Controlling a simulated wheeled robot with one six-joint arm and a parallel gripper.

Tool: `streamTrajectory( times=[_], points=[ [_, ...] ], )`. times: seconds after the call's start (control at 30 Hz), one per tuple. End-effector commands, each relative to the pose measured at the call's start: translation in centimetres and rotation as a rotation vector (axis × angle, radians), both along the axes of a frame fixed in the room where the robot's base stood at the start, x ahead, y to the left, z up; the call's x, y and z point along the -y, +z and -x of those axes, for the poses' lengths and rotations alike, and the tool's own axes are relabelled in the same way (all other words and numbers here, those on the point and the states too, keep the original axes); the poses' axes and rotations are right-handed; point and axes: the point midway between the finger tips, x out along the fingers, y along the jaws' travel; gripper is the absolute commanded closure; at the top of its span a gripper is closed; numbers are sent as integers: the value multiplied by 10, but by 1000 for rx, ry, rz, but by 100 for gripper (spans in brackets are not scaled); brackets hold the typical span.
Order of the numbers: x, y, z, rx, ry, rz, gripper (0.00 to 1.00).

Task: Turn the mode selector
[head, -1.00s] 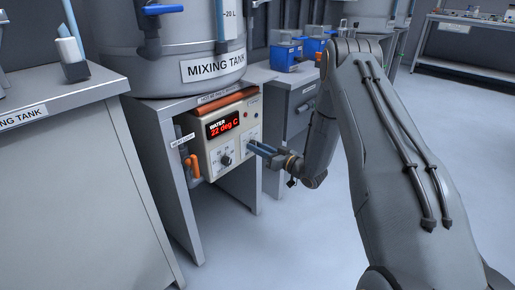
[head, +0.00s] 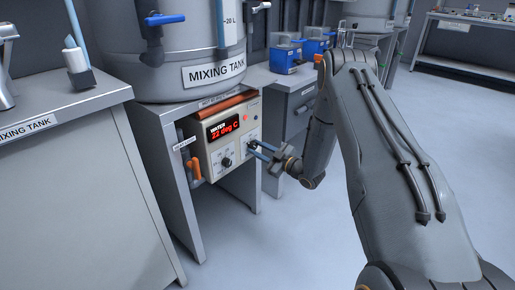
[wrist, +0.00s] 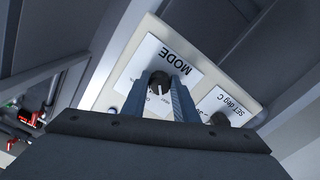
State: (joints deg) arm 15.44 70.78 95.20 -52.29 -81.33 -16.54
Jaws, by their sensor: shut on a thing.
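The mode selector is a round black knob (wrist: 159,84) with a white pointer line, on a white plate marked MODE, upside down in the wrist view. In the head view it sits at the right of the control panel (head: 212,150), largely hidden by my fingers. My gripper (head: 257,149) reaches in from the right. In the wrist view its two blue-grey fingers (wrist: 158,100) stand on either side of the knob and are shut on it. The panel's red display reads WATER 22 deg C.
A second black knob, marked SET deg C (wrist: 219,119), sits beside the selector. Orange-handled piping (head: 194,168) is left of the panel. The mixing tank (head: 180,50) stands above. Open floor lies to the right.

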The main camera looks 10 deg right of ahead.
Motion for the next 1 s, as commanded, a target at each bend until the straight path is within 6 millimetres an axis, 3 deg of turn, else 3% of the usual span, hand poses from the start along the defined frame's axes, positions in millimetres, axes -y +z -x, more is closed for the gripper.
streamTrajectory(
  times=[0.33, 0.83, 0.87, 0.97, 1.0],
  points=[
    [1, 0, 0, 74, -1, 103, 96],
    [1, 0, 0, 85, -2, 119, 96],
    [1, 0, 0, 85, -2, 119, 72],
    [1, 0, 0, 85, -1, 118, 55],
    [1, 0, 0, 85, -1, 118, 55]
  ],
)
